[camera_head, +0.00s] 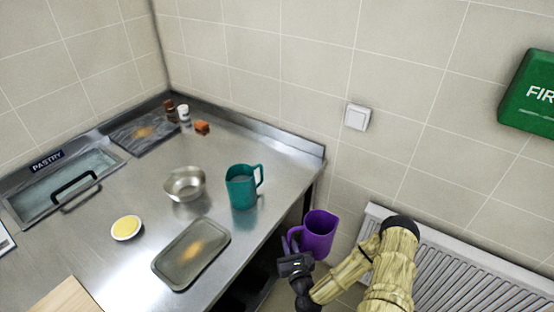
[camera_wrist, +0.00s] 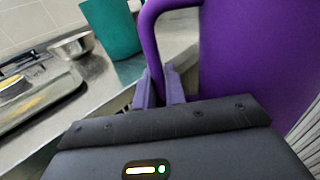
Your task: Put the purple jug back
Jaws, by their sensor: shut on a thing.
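The purple jug (camera_head: 319,234) is held off the right edge of the steel counter, beside the wall and radiator. It looks roughly upright, with its open top facing up. My gripper (camera_head: 294,246) is shut on its handle, on the jug's left side. In the wrist view the fingers (camera_wrist: 160,88) close around the lower part of the purple handle, and the jug's body (camera_wrist: 260,50) fills the right side. The jug's lower part is partly hidden by my arm in the head view.
A teal jug (camera_head: 241,188) stands near the counter's right edge. A metal bowl (camera_head: 185,184), a tray (camera_head: 191,254), a small yellow-filled dish (camera_head: 126,228) and a dark board (camera_head: 143,133) lie left of it. A radiator (camera_head: 470,275) lines the wall.

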